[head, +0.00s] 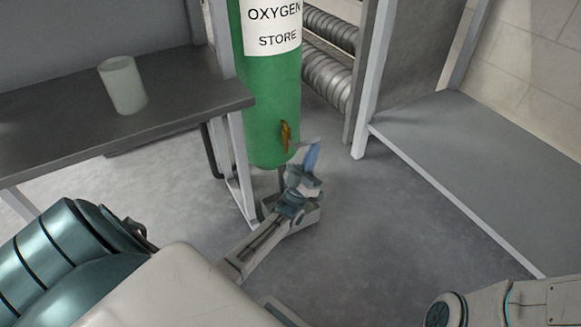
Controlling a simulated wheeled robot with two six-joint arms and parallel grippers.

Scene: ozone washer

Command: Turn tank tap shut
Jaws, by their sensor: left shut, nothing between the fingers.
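The tank (262,115) is a green cylinder labelled "OXYGEN STORE", standing upright in the upper middle of the head view. Its tap (286,136) is a small brass-coloured piece low on the tank's front right side. My left gripper (311,158) is just below and to the right of the tap, with a bluish fingertip pointing up. The gripper is shut and empty. It looks close to the tap, but I cannot tell whether it touches. My right gripper is not in view; only part of that arm shows at the lower right.
A dark table (180,98) on the left holds a pale cup (123,85). Ribbed metal pipes (327,72) run behind the tank. A grey bench (480,165) with a white frame stands at the right. The floor (380,235) between is clear.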

